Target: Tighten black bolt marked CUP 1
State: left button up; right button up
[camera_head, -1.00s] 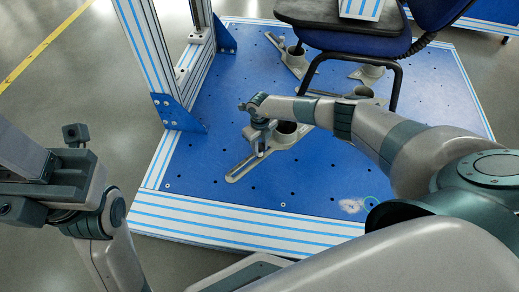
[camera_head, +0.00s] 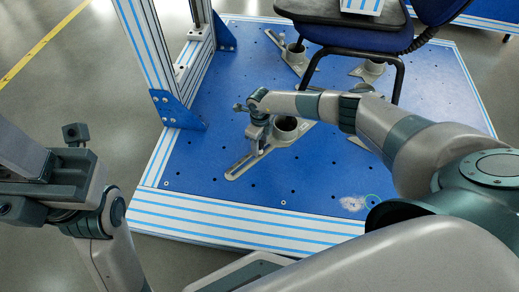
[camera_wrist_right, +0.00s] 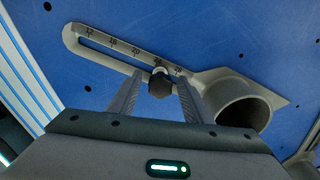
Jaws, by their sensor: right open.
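The black bolt (camera_wrist_right: 159,84) sits at the slot of a grey slotted bracket (camera_wrist_right: 118,47) near the bracket's cup (camera_wrist_right: 243,108). No CUP 1 mark can be read. My right gripper (camera_wrist_right: 158,80) is open, with one finger on each side of the bolt and gaps still visible. In the head view my right gripper (camera_head: 259,145) is over the front bracket (camera_head: 243,166), beside its cup (camera_head: 286,128), and the bolt is hidden. My left gripper (camera_head: 75,160) is at the left, away from the platform; its jaw opening cannot be judged.
The blue platform (camera_head: 300,180) has a striped front edge and several holes. A chair (camera_head: 360,40) stands at the back, with other cup brackets (camera_head: 290,55) near its legs. A striped upright frame (camera_head: 150,50) stands at the left.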

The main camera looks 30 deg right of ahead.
dwell(0.4)
jog(key=n+b, duration=0.1)
jog(key=n, duration=0.1)
jog(key=shift+f+n, duration=0.15)
jog(key=shift+n, duration=0.15)
jog(key=shift+n+b, duration=0.4)
jog(key=shift+n, duration=0.4)
jog(key=shift+n+b, duration=0.8)
jog(key=shift+n, duration=1.2)
